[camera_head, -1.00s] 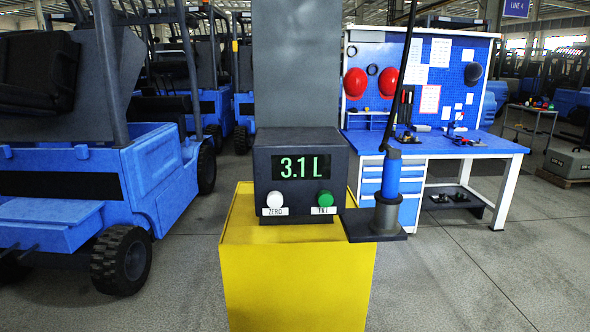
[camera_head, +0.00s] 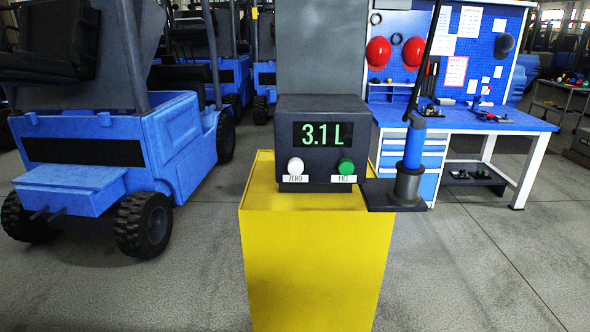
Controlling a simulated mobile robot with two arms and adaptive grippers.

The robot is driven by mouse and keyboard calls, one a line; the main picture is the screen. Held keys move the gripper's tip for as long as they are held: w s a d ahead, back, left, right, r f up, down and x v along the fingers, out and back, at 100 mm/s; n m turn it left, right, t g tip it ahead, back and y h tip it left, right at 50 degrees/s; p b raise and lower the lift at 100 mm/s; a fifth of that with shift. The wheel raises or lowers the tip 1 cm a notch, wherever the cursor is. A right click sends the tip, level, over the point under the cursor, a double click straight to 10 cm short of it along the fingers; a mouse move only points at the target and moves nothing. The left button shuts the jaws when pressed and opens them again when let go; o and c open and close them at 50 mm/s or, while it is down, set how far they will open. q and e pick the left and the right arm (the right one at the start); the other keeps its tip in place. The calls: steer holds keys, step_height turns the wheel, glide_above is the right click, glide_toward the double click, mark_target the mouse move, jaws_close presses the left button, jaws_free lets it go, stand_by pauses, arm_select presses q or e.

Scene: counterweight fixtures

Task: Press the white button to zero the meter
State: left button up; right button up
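The white button (camera_head: 295,166) is on the left of the front face of the dark meter box (camera_head: 360,104), above a label reading ZERO. A green button (camera_head: 346,166) is to its right, above a label that seems to read FILL. The display (camera_head: 322,135) reads 3.1 L in green. The meter box sits on top of a yellow pedestal (camera_head: 316,262). Neither of my grippers shows in the head view.
A blue nozzle (camera_head: 414,148) on a dark hose stands in a grey holder on a side shelf right of the meter. A blue forklift (camera_head: 80,150) stands at left, a blue workbench (camera_head: 470,118) behind at right. Grey floor is clear around the pedestal.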

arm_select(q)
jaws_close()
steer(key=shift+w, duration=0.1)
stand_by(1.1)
